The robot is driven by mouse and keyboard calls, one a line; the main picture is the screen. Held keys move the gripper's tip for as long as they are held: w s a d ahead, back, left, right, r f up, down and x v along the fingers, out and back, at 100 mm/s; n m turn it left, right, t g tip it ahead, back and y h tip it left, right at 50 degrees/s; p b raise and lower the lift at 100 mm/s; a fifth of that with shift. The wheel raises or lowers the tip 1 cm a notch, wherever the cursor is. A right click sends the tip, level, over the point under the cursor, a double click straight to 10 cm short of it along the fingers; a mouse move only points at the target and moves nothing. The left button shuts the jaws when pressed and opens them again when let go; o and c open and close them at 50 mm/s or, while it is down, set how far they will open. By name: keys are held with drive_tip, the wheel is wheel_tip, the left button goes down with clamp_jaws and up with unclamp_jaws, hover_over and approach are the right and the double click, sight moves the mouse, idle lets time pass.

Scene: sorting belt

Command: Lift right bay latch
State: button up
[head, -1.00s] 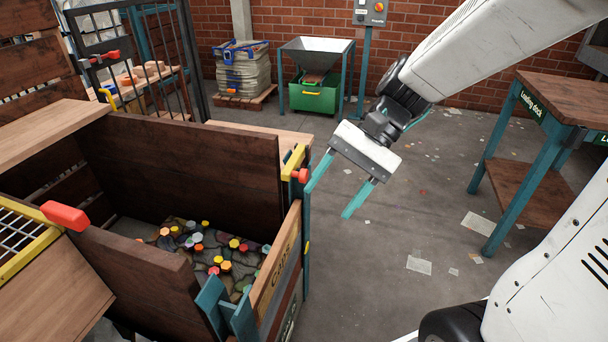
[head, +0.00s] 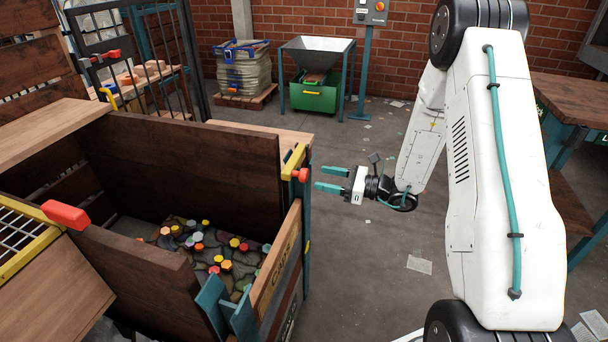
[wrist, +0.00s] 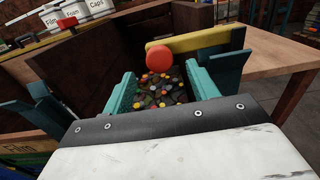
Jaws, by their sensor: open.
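The right bay latch is a yellow bar (head: 294,160) with a red knob (head: 301,175), at the right end of the wooden bay by a teal post. In the wrist view the red knob (wrist: 159,55) is straight ahead, just beyond and between the fingertips, with the yellow bar (wrist: 205,38) running off to the right. My gripper (head: 319,178) is open and empty, level with the knob and a short gap to its right in the head view. Its teal fingers (wrist: 159,76) point toward the knob. The knob appears untouched.
The wooden bay (head: 180,150) holds several coloured caps. Its front panel (head: 279,257) reads "Caps". A hopper (head: 317,55) over a green bin (head: 314,95) stands behind.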

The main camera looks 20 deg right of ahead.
sight(307, 174)
drive_tip(key=x, duration=0.7)
clamp_jaws()
drive_tip(key=shift+r, duration=0.1)
